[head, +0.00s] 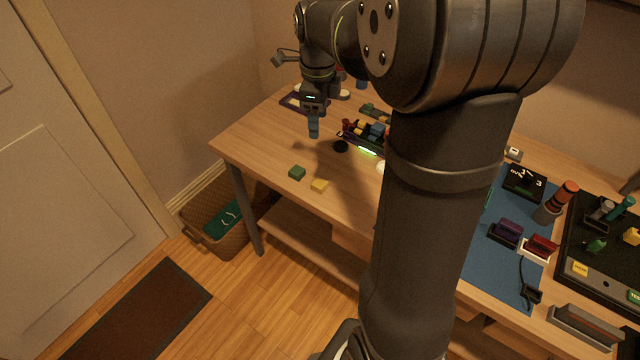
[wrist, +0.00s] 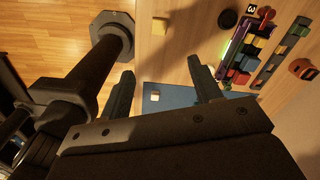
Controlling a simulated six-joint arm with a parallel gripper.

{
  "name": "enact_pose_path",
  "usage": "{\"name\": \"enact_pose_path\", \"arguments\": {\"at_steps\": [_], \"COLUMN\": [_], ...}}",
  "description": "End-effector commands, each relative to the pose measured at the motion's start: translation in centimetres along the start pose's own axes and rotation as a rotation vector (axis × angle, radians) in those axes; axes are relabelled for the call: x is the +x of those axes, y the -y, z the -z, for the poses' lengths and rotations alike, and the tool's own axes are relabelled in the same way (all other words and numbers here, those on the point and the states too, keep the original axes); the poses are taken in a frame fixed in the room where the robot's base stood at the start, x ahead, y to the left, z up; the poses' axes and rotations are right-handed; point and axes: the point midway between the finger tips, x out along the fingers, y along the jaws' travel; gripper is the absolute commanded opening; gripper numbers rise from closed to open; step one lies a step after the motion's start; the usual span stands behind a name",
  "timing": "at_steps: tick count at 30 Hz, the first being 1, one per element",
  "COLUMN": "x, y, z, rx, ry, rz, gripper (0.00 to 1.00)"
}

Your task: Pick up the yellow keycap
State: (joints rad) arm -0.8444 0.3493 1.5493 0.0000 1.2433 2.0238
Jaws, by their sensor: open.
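The yellow keycap (head: 320,185) lies on the bare wood near the desk's front edge, in the head view. A yellowish cap, apparently the same one, shows at the top of the wrist view (wrist: 160,25). My gripper (head: 313,130) hangs over the far left part of the desk, up and slightly left of the keycap in the head view, and apart from it. In the wrist view the two dark fingers of my gripper (wrist: 162,85) are spread apart. Nothing is visibly held between them.
A green keycap (head: 297,173) lies just left of the yellow one. A black round piece (head: 340,146) and a tray of coloured caps (head: 365,138) lie behind. A pale cap (wrist: 155,96) shows by the blue mat (wrist: 178,95). My arm hides the desk's middle.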

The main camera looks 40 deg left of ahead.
Motion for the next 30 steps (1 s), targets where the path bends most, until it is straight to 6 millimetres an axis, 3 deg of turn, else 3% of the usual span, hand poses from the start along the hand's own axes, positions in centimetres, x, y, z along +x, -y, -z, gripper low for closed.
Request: {"name": "enact_pose_path", "arguments": {"at_steps": [3,9,14,24,30], "x": [1.8,3.3,4.9,12.2,15.1], "y": [-0.3,-0.5,-0.5,-0.5,-0.5], "z": [0.0,0.1,0.1,0.1,0.1], "rx": [0.189,0.368,0.396,0.393,0.392], "ry": [-0.001,0.0,-0.002,-0.003,-0.002], "rz": [-0.002,0.0,-0.002,-0.004,-0.002], "gripper": [0.58,0.58,0.58,0.58,0.58]}}
